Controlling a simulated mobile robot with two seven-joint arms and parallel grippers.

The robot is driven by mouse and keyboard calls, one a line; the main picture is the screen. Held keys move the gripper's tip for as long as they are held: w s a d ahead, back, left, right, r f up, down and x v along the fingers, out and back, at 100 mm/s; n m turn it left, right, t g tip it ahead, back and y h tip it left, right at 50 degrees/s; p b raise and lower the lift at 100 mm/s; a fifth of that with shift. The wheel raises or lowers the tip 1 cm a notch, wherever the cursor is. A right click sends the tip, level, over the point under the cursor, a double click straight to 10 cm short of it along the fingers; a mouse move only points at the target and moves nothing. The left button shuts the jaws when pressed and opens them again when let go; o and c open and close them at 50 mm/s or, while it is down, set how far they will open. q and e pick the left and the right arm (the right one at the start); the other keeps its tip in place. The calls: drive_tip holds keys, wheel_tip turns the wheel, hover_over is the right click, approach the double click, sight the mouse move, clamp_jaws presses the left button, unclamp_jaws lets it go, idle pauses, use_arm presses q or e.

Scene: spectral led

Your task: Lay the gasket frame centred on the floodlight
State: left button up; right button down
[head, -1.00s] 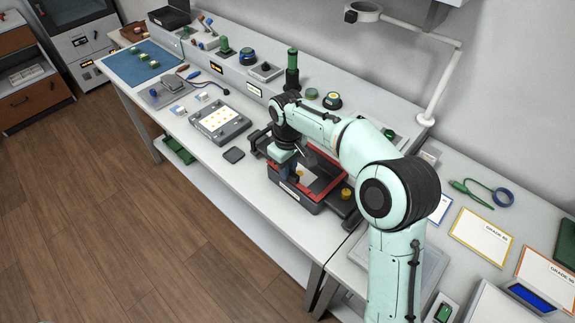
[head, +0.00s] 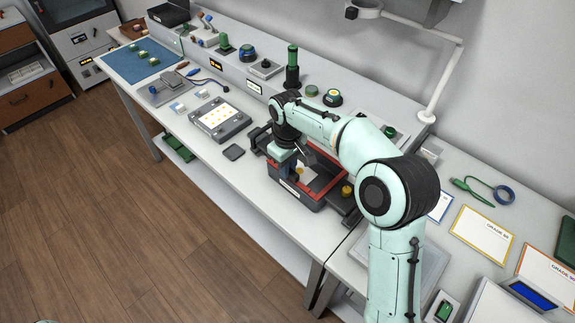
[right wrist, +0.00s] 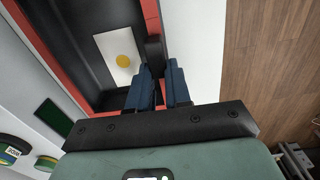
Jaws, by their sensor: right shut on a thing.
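The floodlight (head: 221,118) is a grey housing with a white panel of yellow LEDs, lying on the bench left of my right arm. The red gasket frame (head: 334,187) is at the rim of a dark open box; its red edge also shows in the right wrist view (right wrist: 150,14). My right gripper (head: 291,171) is over the near left part of this box. In the right wrist view its blue fingers (right wrist: 160,78) are shut at a dark piece in line with the red edge. Their tips are partly hidden, and I cannot tell whether the frame is clear of the box.
A small dark pad (head: 233,153) lies between the floodlight and the box (head: 292,196). A yellow knob (head: 347,191) stands at the box's right side. A blue mat (head: 138,62) is at the far left. A raised ledge with green parts runs behind.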

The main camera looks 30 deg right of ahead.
use_arm(q)
drive_tip(key=shift+f, duration=0.2)
use_arm(e)
drive_tip(key=shift+f, duration=0.35)
drive_tip(key=c, duration=1)
unclamp_jaws()
drive_tip(key=shift+r, duration=0.1)
use_arm(q)
drive_tip(key=r, duration=0.1)
drive_tip(key=w+r+p, duration=0.1)
drive_tip(key=r+p, duration=0.1)
drive_tip(key=shift+w+r, duration=0.15)
drive_tip(key=shift+w, duration=0.15)
use_arm(e)
wheel_tip(320, 180, up, 13)
drive_tip(key=shift+r, duration=0.1)
use_arm(q)
drive_tip(key=shift+s, duration=0.1)
